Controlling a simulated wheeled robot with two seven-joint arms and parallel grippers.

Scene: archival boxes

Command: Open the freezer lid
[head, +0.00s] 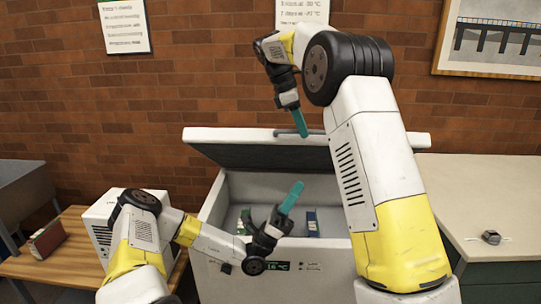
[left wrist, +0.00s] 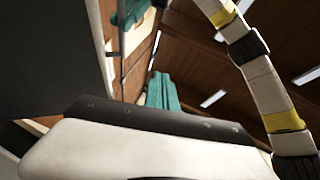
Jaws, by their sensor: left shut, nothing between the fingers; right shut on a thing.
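The white chest freezer (head: 212,208) stands in the middle of the head view. Its lid (head: 228,134) is raised and tilted back, with the dark underside showing. My right gripper (head: 301,124) is above the lid's front edge, its teal fingers pointing down and shut on the lid handle (head: 290,132). The left wrist view shows the lid's dark underside (left wrist: 45,50) at the left, with the right gripper's teal fingers (left wrist: 130,14) at its edge. My left gripper (head: 291,197) is shut and empty, pointing up in front of the freezer opening; its fingers (left wrist: 162,92) show in the left wrist view.
Inside the freezer are a green item (head: 243,221) and a blue item (head: 312,222). A wooden table (head: 72,266) at left holds a red box (head: 47,238). A pale counter (head: 475,190) at right carries a small dark object (head: 491,237). A brick wall stands behind.

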